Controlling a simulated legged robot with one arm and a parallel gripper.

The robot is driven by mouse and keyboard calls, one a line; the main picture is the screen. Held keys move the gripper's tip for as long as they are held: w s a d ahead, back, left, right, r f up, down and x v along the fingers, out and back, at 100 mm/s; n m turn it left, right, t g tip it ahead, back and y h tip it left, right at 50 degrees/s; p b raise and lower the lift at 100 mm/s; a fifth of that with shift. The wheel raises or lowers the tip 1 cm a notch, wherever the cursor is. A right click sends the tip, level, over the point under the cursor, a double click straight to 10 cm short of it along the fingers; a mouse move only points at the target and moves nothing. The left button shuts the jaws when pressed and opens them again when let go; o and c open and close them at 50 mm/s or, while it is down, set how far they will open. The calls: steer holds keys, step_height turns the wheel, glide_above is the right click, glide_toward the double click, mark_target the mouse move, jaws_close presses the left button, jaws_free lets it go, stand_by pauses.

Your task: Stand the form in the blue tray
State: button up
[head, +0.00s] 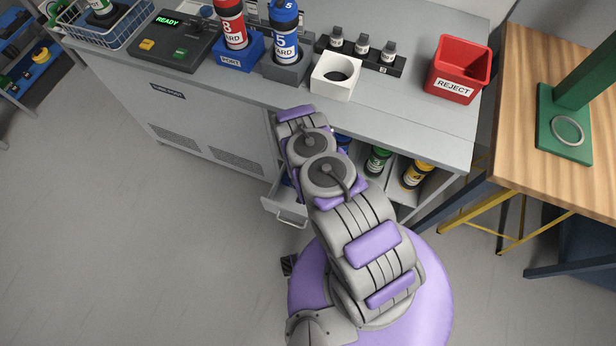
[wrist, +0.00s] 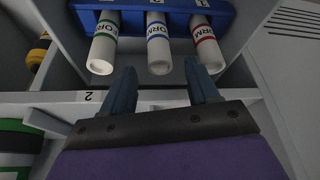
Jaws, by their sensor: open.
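In the wrist view, three white tubes marked FORM sit side by side in a blue rack (wrist: 222,22). One form has a green band (wrist: 103,45), the middle one a blue band (wrist: 158,45), and one a red band (wrist: 205,45). My gripper (wrist: 161,80) is open and empty, with its fingers toward the middle form's end and no clear contact. In the head view my arm hides my gripper and the forms. A blue tray-like holder (head: 238,60) on the counter holds a red canister (head: 231,22). I cannot tell if it is the task's tray.
A blue canister (head: 286,35) in a grey holder, a white block with a hole (head: 336,77) and a red REJECT bin (head: 459,70) stand on the counter. A drawer (head: 285,207) is open below. A wooden table (head: 550,130) stands at the right. The floor at left is clear.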

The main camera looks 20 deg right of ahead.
steer(key=d+p+v, duration=0.1)
steer(key=v, duration=0.5)
steer(key=shift+a+r, duration=0.35)
steer(key=shift+a, duration=0.2)
steer(key=shift+s, duration=0.15)
